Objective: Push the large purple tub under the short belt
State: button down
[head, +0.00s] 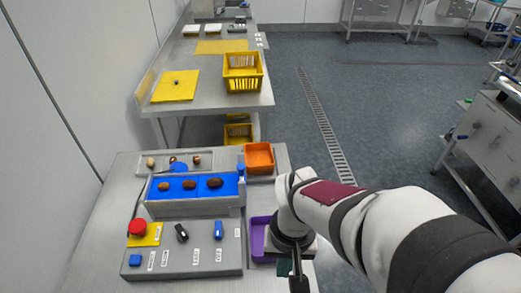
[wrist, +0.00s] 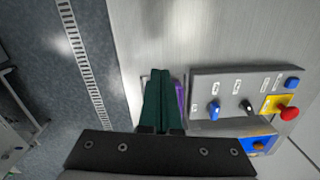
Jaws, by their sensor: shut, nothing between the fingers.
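The large purple tub (head: 258,236) stands on the steel table beside the right side of the control panel. My arm hides its right part. The short blue belt (head: 222,188) carries three brown dates and lies behind the panel. The tub is in front of the belt's right end, not under it. My gripper (head: 285,268) is low at the tub's near right. In the wrist view the green fingers (wrist: 160,102) are together and empty, with a strip of the purple tub (wrist: 180,97) just right of them. I cannot tell whether they touch it.
The control panel (head: 205,262) has a red stop button (head: 137,227) and blue and black knobs. An orange tub (head: 259,157) stands at the belt's far right. The table edge is close to my gripper's right.

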jog(key=shift+n, duration=0.8)
jog(key=w+f, duration=0.1)
jog(key=f, duration=0.3)
jog(key=w+f, duration=0.1)
jog(key=f, duration=0.4)
jog(key=w+a+f, duration=0.1)
jog(key=f, duration=0.3)
jog(key=shift+w+f, duration=0.15)
jog(key=shift+w, duration=0.05)
jog(key=w, duration=0.3)
jog(key=shift+w+f, duration=0.2)
jog(key=shift+f, duration=0.05)
jog(key=shift+w, duration=0.35)
jog(key=w, duration=1.5)
jog(key=shift+w, duration=0.1)
